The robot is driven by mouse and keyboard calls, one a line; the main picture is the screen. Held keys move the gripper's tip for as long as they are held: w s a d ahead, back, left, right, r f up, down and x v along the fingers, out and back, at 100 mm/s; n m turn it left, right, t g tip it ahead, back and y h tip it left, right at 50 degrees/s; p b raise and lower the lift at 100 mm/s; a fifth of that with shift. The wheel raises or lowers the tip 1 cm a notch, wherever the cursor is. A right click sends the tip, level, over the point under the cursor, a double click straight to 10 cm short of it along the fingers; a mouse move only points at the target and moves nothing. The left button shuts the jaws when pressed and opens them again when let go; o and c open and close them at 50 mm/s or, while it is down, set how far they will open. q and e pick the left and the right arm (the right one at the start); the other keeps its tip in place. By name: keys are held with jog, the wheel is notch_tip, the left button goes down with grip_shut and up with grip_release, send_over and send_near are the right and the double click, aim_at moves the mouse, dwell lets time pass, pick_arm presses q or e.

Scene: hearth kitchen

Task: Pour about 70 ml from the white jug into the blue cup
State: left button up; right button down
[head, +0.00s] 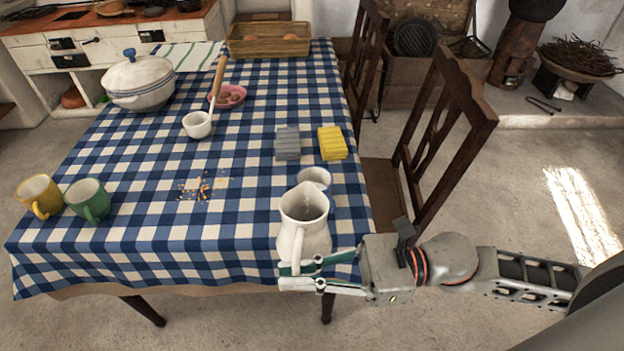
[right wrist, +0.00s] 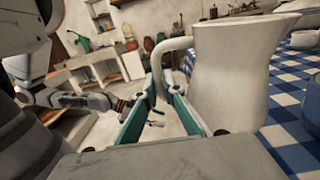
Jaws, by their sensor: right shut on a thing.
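The white jug (head: 312,238) stands about upright over the near right part of the table, its open mouth facing up. I cannot tell whether its base touches the cloth. My right gripper (head: 290,275) is shut on the jug's handle. The right wrist view shows the jug (right wrist: 230,75) large at the right, with its handle between the fingertips (right wrist: 166,88). A cup with a pale inside (head: 315,176) stands right behind the jug, which hides most of its outside. A blue-grey rounded surface (right wrist: 296,150) shows beside the jug there. My left gripper is not in the head view.
A grey sponge-like block (head: 287,143) and a yellow one (head: 332,143) lie behind the cup. Yellow (head: 39,196) and green (head: 88,200) mugs stand at the left, with crumbs (head: 203,188) nearer the middle. A wooden chair (head: 440,140) stands to the right.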

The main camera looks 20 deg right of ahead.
jog(key=shift+s+a+f+n, duration=0.1)
jog(key=shift+s+f+n, duration=0.1)
jog(key=shift+f+n, duration=0.4)
jog(key=shift+r, duration=0.1)
dwell(2.5)
